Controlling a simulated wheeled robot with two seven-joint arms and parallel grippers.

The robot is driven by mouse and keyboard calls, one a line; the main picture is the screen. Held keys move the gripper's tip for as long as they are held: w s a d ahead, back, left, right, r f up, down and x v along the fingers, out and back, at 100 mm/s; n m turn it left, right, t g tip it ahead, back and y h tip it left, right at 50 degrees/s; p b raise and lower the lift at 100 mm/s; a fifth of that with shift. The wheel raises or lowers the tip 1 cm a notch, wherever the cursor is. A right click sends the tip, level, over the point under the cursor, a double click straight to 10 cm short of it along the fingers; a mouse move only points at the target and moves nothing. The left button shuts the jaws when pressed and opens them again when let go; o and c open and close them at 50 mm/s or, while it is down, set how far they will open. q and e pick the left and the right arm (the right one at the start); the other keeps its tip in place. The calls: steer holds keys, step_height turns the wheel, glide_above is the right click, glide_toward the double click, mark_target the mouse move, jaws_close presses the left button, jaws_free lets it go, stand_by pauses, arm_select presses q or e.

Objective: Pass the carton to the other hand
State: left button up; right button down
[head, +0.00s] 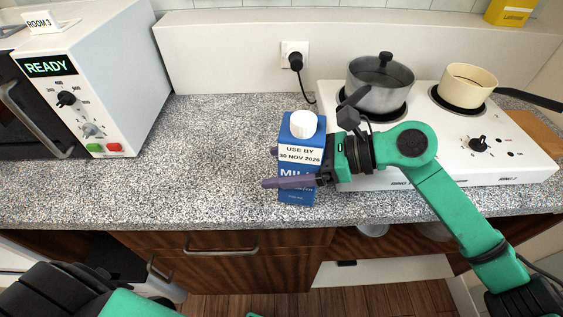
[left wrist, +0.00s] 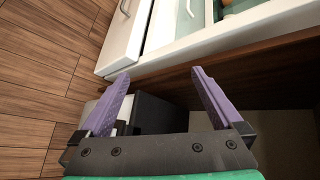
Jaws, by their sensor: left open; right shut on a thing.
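The carton (head: 300,150) is blue with a white cap and a white label reading "USE BY 30 NOV 2026". It stands upright in the head view, at the front part of the speckled counter. My right gripper (head: 292,168) reaches it from the right and is shut on it, with one purple finger across its front. Whether the carton's base touches the counter I cannot tell. My left gripper (left wrist: 158,100) shows in the left wrist view, open and empty, with its purple fingers wide apart. It is below counter level, facing cabinets and floor. The carton is not in that view.
A white microwave (head: 100,70) stands at the left. A white hob (head: 440,140) with a grey lidded pot (head: 380,90) and a cream pan (head: 468,85) is at the right. A cable hangs from a wall socket (head: 295,55). The counter (head: 180,150) left of the carton is clear.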

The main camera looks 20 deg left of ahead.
arm_select(q)
steer(key=w+d+f+n+t+h, duration=0.1)
steer(key=w+d+f+h, duration=0.3)
steer(key=d+f, duration=0.45)
steer(key=w+d+f+t+h, duration=0.1)
steer(key=w+d+f+h, duration=0.1)
steer(key=w+d+f, duration=0.65)
steer(key=d+f+n+g+h, duration=0.1)
steer(key=d+f+h, duration=0.2)
steer(key=d, duration=1.1)
steer(key=d+f+n+g+h, duration=0.1)
steer(key=d+f, duration=0.3)
steer(key=d, duration=1.1)
steer(key=shift+s+d+n+g+h, duration=0.25)
steer(key=shift+s+n+g+h, duration=0.1)
steer(key=shift+n+h, duration=0.5)
